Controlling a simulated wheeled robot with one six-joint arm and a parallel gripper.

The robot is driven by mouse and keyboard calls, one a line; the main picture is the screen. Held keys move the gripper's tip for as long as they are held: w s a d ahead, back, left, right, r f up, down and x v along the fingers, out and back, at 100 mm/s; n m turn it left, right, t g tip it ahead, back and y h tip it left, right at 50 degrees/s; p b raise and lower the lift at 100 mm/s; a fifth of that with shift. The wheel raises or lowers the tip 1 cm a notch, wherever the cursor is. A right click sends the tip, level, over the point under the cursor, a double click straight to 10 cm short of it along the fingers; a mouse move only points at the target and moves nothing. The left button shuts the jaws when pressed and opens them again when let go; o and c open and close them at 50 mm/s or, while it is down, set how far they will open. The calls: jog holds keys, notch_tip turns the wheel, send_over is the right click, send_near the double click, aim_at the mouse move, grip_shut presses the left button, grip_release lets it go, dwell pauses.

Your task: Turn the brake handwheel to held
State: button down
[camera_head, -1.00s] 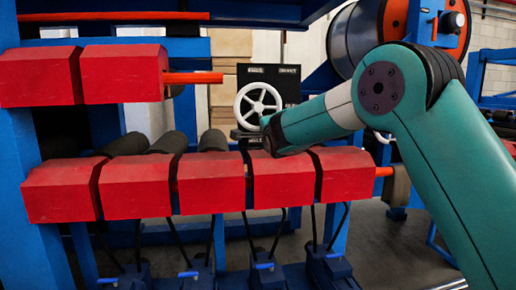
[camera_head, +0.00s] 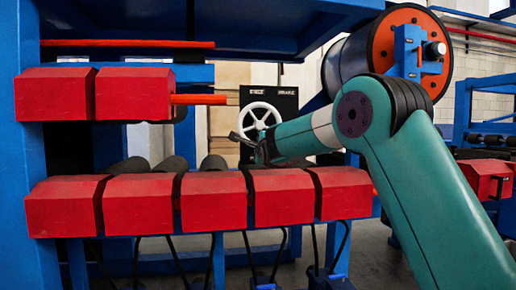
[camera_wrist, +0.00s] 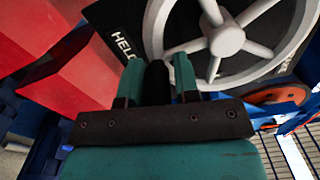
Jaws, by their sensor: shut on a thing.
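The white spoked handwheel (camera_head: 260,119) is mounted in front of a black panel (camera_head: 287,100). It also shows close up in the wrist view (camera_wrist: 228,40), cut off by the top edge.
A row of red blocks (camera_head: 210,200) stands in front of and below the wheel. More red blocks (camera_head: 133,94) and an orange bar (camera_head: 199,99) are at the upper left. A large drum with an orange end (camera_head: 408,52) stands behind my arm at the right.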

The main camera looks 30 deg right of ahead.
jog(key=shift+d+f, duration=0.1)
jog(key=shift+d, duration=0.1)
jog(key=c, duration=0.9)
grip_release()
jog(key=shift+w+f, duration=0.1)
jog(key=shift+w, duration=0.05)
jog(key=shift+c, duration=0.2)
jog(key=shift+a, duration=0.1)
jog(key=b+v, duration=0.1)
jog(key=v, duration=1.6)
jog(key=shift+s, duration=0.25)
jog(key=shift+a, duration=0.1)
